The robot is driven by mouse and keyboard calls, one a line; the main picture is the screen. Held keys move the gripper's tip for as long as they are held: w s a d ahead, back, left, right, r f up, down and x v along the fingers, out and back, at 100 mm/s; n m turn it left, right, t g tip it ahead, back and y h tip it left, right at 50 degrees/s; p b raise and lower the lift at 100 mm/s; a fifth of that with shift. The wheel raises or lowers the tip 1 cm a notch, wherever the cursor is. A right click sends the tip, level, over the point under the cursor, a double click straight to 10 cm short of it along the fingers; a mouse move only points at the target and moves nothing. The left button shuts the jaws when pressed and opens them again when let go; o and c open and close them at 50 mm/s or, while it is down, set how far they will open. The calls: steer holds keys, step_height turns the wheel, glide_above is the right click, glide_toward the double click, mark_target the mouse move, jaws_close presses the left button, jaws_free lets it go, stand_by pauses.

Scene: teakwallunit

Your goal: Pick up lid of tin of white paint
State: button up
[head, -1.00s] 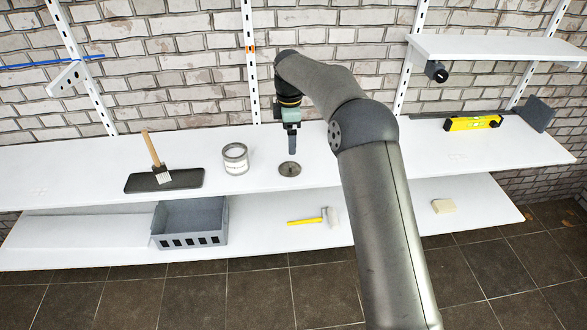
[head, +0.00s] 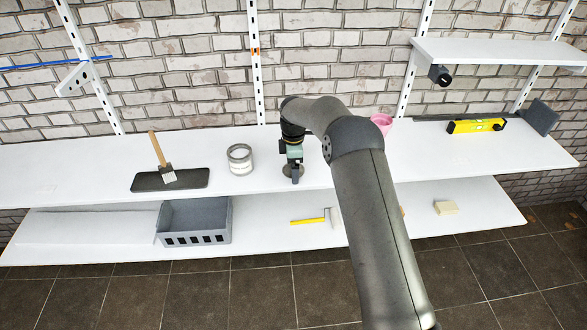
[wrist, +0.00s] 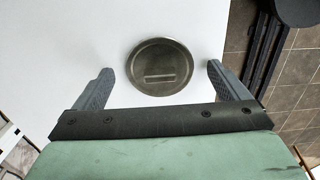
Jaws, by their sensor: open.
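The lid (wrist: 160,66) is a round, dull metal disc with a raised bar across its middle. It lies flat on the white upper shelf. In the head view the lid (head: 288,170) is partly hidden by my gripper (head: 295,177), which hangs over it. In the wrist view my gripper (wrist: 158,80) is open and empty, and the lid shows between and slightly beyond its two fingertips. I cannot tell whether the fingers touch the shelf. The tin of white paint (head: 240,160) stands upright and open to the left of the lid.
A brush (head: 162,160) rests on a dark tray (head: 150,181) at the left. A pink container (head: 382,123) stands behind my arm. A yellow level (head: 476,126) lies at the right. The lower shelf holds a grey crate (head: 195,220) and a yellow-handled tool (head: 308,221).

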steer(key=c, duration=1)
steer(key=shift+c, duration=0.3)
